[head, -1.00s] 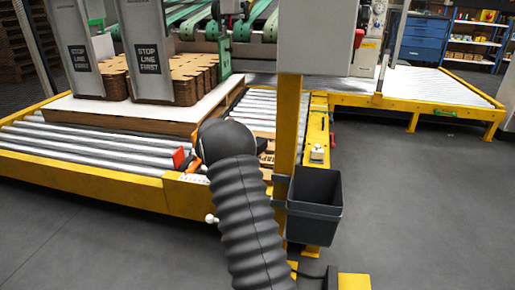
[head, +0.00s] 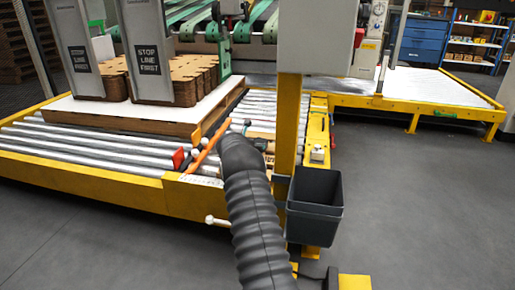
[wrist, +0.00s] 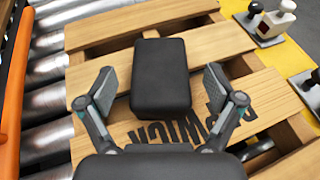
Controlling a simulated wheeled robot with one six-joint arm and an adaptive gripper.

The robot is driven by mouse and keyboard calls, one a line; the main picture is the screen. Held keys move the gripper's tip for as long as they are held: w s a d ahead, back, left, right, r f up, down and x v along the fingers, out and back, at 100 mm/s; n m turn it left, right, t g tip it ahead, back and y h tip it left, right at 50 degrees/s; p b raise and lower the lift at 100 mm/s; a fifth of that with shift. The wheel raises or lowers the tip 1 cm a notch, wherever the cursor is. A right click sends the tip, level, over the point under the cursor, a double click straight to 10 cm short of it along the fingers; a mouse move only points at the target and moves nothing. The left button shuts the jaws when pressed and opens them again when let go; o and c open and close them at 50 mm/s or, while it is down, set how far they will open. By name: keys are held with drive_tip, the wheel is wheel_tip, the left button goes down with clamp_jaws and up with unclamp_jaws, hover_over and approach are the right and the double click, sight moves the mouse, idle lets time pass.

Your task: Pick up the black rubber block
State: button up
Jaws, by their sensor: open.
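The black rubber block (wrist: 160,72) lies flat on a slatted wooden pallet (wrist: 85,75) in the middle of the wrist view. It has rounded edges and a smooth top. My gripper (wrist: 160,86) is open and empty, with one finger to the left of the block and one to the right. Both fingers stand clear of its sides in the picture. How high they are above the pallet is hard to tell. In the head view my black ribbed arm sleeve hides most of the gripper, and I cannot make out the block for sure.
Dark lettering (wrist: 160,132) marks the pallet. Metal rollers (wrist: 45,70) and an orange bar (wrist: 14,85) run along the left. A dark bin (head: 314,205) hangs by a yellow post (head: 289,125).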

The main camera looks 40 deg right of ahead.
drive_tip(key=shift+w+d+f, duration=0.1)
drive_tip(key=shift+d+f, duration=0.05)
drive_tip(key=shift+d, duration=0.3)
drive_tip(key=c, duration=1.5)
